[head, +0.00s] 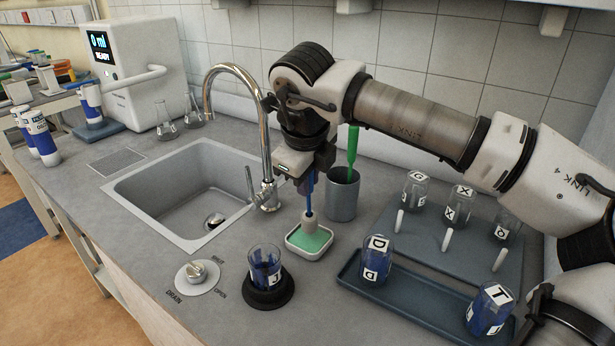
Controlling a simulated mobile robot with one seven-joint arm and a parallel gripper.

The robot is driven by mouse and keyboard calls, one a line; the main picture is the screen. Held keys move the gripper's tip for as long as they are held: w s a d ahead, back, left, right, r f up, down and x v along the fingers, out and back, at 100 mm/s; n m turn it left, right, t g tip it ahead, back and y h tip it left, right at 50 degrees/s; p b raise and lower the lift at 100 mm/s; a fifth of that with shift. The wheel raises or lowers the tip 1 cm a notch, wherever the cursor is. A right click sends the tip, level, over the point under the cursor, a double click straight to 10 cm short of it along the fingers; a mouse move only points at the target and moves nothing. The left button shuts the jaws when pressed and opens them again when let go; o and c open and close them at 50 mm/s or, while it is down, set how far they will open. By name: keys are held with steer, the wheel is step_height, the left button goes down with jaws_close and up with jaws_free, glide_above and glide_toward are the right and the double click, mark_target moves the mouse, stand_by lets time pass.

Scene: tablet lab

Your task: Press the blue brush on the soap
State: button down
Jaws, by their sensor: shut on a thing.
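My gripper (307,176) is shut on the blue brush (309,195), gripping the upper part of its handle. The brush hangs upright with its pale head (308,223) down over the soap (310,240). The soap is a green slab in a small white square dish (293,247) on the counter, right of the sink. The brush head appears to reach the soap, but I cannot tell for sure whether it touches or how hard it presses. My gripper's fingertips are small and partly hidden by my wrist.
A grey cup (342,197) with a green brush (352,148) stands close behind on the right. A blue-filled beaker (264,264) sits on a black round base in front. A tray with lettered beakers (411,279) lies to the right. The faucet (265,150) and sink (135,199) are left.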

steer(key=shift+f+b, duration=0.7)
steer(key=shift+b, duration=0.15)
stand_by(1.9)
steer(key=shift+r+p, duration=2.1)
steer(key=shift+r, duration=1.5)
steer(key=shift+f, duration=0.1)
